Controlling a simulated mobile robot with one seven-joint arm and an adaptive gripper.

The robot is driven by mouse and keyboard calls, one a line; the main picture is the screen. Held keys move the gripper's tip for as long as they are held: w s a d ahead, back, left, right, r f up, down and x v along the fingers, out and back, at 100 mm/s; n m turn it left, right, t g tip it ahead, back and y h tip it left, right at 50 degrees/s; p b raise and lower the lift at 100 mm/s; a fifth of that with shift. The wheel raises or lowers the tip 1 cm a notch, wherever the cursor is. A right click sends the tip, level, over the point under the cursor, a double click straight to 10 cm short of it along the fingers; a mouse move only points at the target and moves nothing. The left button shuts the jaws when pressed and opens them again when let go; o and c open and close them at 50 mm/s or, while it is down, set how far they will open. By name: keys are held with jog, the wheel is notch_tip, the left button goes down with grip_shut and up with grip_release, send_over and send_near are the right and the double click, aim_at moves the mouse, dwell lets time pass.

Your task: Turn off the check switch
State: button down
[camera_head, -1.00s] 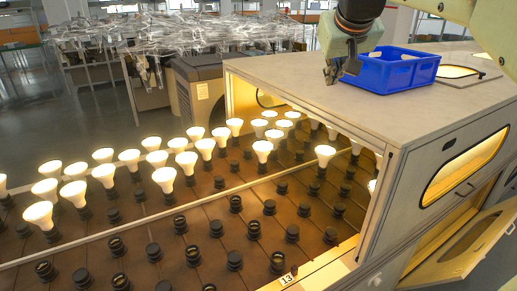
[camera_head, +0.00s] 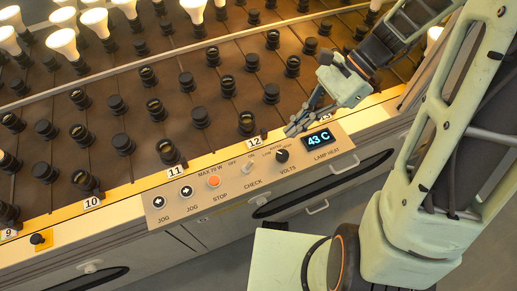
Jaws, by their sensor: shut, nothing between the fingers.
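The check switch (camera_head: 247,168) is a small pale lever on the beige control panel (camera_head: 225,192), above the word CHECK and between the orange stop button and the black volts knob. OFF and ON are printed by it. It is too small to tell which way the lever leans. My gripper (camera_head: 291,130) comes in from the upper right. Its fingers are shut and empty, near the panel's upper edge, up and to the right of the switch and apart from it in the picture. The height of the fingertips over the panel is unclear.
The volts knob (camera_head: 282,156) and the lamp heat display (camera_head: 318,139), reading 43 C, are close to my fingertips. The stop button (camera_head: 213,181) and two jog buttons (camera_head: 158,202) lie to the left. Sockets and lit bulbs (camera_head: 63,43) fill the rack behind.

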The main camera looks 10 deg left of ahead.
aim_at(264, 162)
jog(key=shift+s+a+f+m, duration=0.15)
jog(key=shift+s+a+m, duration=0.15)
jog(key=shift+s, duration=0.1)
jog(key=b+x, duration=0.2)
jog(key=x, duration=0.8)
jog(key=shift+b, duration=0.35)
jog(key=shift+a+r+p, duration=0.1)
jog(key=shift+r+p, duration=0.15)
jog(key=shift+p, duration=0.15)
jog(key=shift+s, duration=0.1)
